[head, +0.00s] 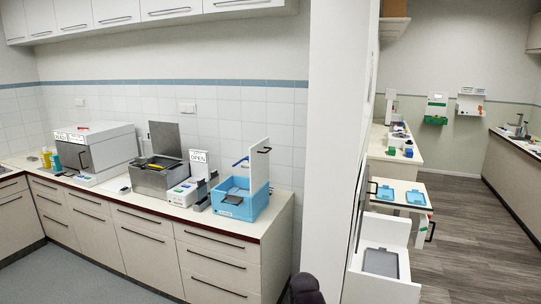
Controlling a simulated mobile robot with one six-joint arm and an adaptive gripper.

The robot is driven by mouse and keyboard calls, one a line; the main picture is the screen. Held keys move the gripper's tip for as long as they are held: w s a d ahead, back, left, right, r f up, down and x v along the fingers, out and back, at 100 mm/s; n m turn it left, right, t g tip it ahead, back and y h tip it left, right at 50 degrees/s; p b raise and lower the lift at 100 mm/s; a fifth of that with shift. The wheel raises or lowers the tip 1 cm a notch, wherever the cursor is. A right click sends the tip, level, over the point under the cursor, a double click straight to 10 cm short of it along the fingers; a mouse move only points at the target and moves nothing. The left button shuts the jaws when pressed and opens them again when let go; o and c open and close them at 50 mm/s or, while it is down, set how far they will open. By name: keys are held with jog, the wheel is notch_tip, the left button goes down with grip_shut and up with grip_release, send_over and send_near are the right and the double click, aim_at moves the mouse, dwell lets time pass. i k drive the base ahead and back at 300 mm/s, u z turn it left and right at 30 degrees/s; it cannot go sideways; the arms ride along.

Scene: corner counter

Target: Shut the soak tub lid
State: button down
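The blue tub (237,206), which I take to be the soak tub, stands at the right end of the corner counter. Its white lid (260,166) stands upright along the tub's right side, so the tub is open. The lid has a small dark handle near its top. A dark handle shows on the tub's front, and a blue object (240,161) rises at the back; its shape is too small to tell. The tub's inside is only partly visible.
A steel bath (155,180) with a raised lid (165,139) stands left of the tub. A small "OPEN" sign (199,157) and a grey holder (201,193) stand between them. A white wall end (335,130) rises right of the counter. Grey floor (60,279) lies clear in front.

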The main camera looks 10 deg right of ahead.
aim_at(264, 166)
jog(key=u, duration=1.05)
jog(key=i, duration=0.8)
jog(key=z, duration=0.9)
